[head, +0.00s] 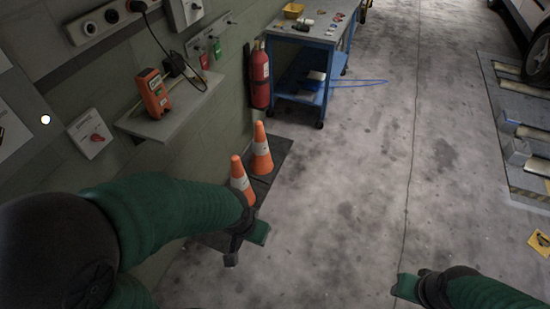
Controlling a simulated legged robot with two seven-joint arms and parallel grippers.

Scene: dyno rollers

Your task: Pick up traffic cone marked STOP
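The far cone (261,150) shows nearly whole. The near cone (240,177) has its lower part hidden behind my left arm and gripper. I cannot read a STOP mark on either cone. My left gripper (246,246) is in front of the near cone, on the camera's side of it; whether it touches the cone is unclear. Its fingers look spread, with nothing seen between them. My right gripper (408,287) is low at the bottom right over bare floor, far from the cones; its finger opening is not clear.
The dark mat (278,157) lies along the wall. A red fire extinguisher (259,78) hangs behind the cones. A blue cart (300,92) stands beyond. A wall shelf (182,118) holds an orange device (153,93). Rollers (522,88) lie at right. The middle floor is clear.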

